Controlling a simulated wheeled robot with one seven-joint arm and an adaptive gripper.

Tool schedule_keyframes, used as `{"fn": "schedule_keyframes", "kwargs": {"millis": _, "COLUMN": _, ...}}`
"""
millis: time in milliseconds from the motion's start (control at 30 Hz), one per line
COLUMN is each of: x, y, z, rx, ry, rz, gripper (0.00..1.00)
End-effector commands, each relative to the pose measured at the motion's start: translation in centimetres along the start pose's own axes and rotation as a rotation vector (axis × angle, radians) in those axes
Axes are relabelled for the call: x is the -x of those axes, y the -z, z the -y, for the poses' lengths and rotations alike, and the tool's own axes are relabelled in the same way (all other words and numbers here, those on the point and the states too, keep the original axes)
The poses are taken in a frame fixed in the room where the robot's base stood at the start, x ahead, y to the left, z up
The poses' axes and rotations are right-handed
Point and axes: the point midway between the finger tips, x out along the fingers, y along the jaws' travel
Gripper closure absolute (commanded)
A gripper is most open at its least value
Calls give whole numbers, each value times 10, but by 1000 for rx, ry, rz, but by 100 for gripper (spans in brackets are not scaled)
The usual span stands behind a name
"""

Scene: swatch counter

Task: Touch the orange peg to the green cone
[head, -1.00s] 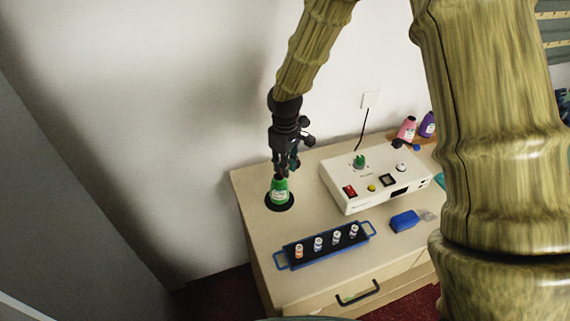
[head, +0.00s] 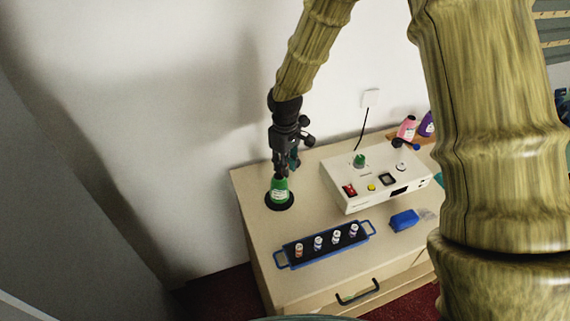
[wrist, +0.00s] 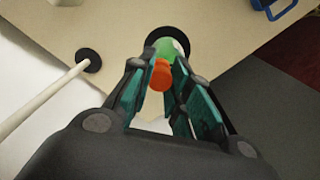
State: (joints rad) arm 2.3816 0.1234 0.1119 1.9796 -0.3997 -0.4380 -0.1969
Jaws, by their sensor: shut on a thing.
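The green cone (head: 280,188) has a pale label and stands upright on a black round base at the counter's left. My gripper (head: 282,174) points down right above it in the head view. In the wrist view my gripper's teal fingers (wrist: 158,66) are shut on the orange peg (wrist: 160,75). The green cone (wrist: 168,48) shows just beyond the peg, partly covered by it and by the fingers. I cannot tell whether peg and cone touch. The peg is hidden in the head view.
A blue tray (head: 282,263) with several small vials lies in front of the cone. A white control box (head: 350,205) with knobs stands to the right, with a blue block (head: 404,220) before it. The wrist view shows a pale rod (wrist: 50,91) ending at a black disc.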

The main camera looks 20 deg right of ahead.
Motion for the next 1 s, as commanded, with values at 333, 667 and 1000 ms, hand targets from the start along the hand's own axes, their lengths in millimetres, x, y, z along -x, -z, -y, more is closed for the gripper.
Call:
{"fn": "schedule_keyframes", "kwargs": {"millis": 333, "x": 13, "y": 0, "z": 0, "rx": 0, "ry": 1, "rz": 1, "gripper": 94}}
{"fn": "schedule_keyframes", "kwargs": {"millis": 667, "x": 28, "y": 0, "z": 0, "rx": 0, "ry": 0, "rz": 0, "gripper": 94}}
{"fn": "schedule_keyframes", "kwargs": {"millis": 1000, "x": 44, "y": 0, "z": 0, "rx": 0, "ry": 0, "rz": 0, "gripper": 94}}
